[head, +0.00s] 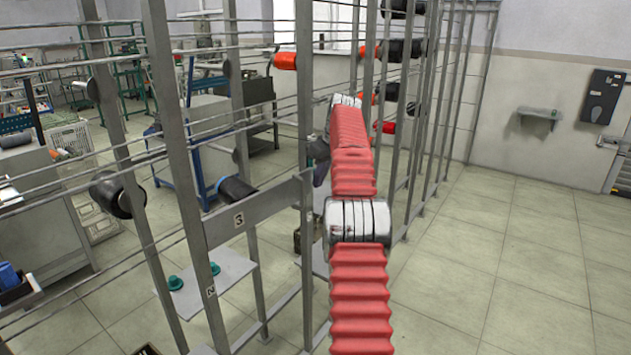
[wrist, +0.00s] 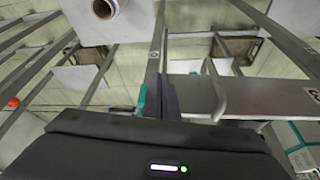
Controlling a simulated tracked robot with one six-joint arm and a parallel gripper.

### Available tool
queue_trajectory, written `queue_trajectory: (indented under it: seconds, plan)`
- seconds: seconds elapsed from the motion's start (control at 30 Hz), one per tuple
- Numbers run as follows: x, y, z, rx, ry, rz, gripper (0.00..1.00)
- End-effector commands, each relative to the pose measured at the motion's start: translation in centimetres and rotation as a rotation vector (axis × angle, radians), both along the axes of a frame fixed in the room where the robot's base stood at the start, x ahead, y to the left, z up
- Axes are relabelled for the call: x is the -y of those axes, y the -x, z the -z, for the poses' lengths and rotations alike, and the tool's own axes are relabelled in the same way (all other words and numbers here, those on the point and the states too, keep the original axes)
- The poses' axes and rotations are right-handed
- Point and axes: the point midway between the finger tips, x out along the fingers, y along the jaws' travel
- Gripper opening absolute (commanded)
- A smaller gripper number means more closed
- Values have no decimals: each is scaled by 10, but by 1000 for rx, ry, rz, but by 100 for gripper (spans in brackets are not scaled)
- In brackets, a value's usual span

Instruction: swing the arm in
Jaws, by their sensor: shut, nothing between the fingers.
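My arm (head: 355,220), in red ribbed sleeves with grey joints, stretches away from me along the rack in the head view. It bends at its far end, where the dark wrist hangs partly hidden behind the sleeve and a post. My gripper (wrist: 160,95) shows in the wrist view with its fingers shut and empty, pointing at the rack's bars. The grey rack (head: 178,150) stands around and to the left of the arm. I cannot tell whether the arm touches the posts.
A numbered crossbar (head: 265,208) joins the posts. Black bobbins (head: 118,195) and red ones (head: 285,61) sit on the rack. A white plate (head: 205,285) holds green pieces. A spool (wrist: 103,9) is at the wrist view's top. The tiled floor (head: 520,260) at right is clear.

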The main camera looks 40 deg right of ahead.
Motion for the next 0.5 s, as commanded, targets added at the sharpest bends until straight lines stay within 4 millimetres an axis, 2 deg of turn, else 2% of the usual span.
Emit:
queue_trajectory:
  seconds: [0.5]
  plan:
    - [1, 17, 0, -1, 0, -2, 0]
